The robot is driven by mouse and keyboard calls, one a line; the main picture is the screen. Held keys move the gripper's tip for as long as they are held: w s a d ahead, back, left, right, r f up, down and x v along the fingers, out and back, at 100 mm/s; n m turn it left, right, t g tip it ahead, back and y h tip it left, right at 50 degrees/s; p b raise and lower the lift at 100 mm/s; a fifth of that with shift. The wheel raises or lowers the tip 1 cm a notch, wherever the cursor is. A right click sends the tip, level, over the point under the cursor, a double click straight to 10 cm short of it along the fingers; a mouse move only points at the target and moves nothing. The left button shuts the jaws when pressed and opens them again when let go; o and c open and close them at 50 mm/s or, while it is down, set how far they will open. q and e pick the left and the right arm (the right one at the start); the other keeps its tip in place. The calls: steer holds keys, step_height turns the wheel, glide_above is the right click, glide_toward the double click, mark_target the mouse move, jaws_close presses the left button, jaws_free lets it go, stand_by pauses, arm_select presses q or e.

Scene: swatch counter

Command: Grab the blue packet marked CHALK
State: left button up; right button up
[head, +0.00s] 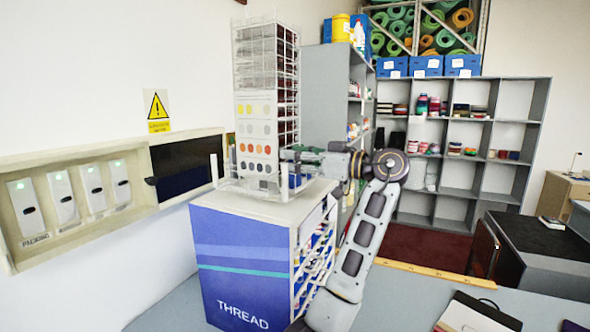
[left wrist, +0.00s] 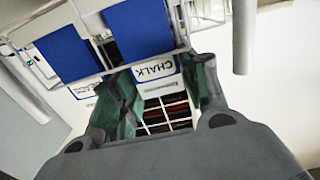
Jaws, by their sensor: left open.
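The CHALK packet (left wrist: 140,28) is blue with a white label and shows at the top of the left wrist view. Its lettering is upside down there. My left gripper (left wrist: 162,76) is open, with one green-padded finger on each side of the white label. I cannot tell whether the fingers touch the packet. Another blue packet (left wrist: 66,54) with a white label hangs beside it, outside the fingers. In the head view my left gripper (head: 300,156) is at the right side of the wire rack (head: 262,105); the CHALK label cannot be made out there. My right gripper is not in view.
The rack stands on a blue and white THREAD cabinet (head: 242,265). White rack bars (left wrist: 90,10) run close to the packets. A wall panel (head: 70,195) is at left, and grey shelves (head: 455,175) stand behind. A grey counter (head: 395,300) spans the front.

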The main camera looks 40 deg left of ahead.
arm_select(q)
steer(key=shift+a, duration=0.2)
stand_by(0.3)
steer(key=c, duration=0.5)
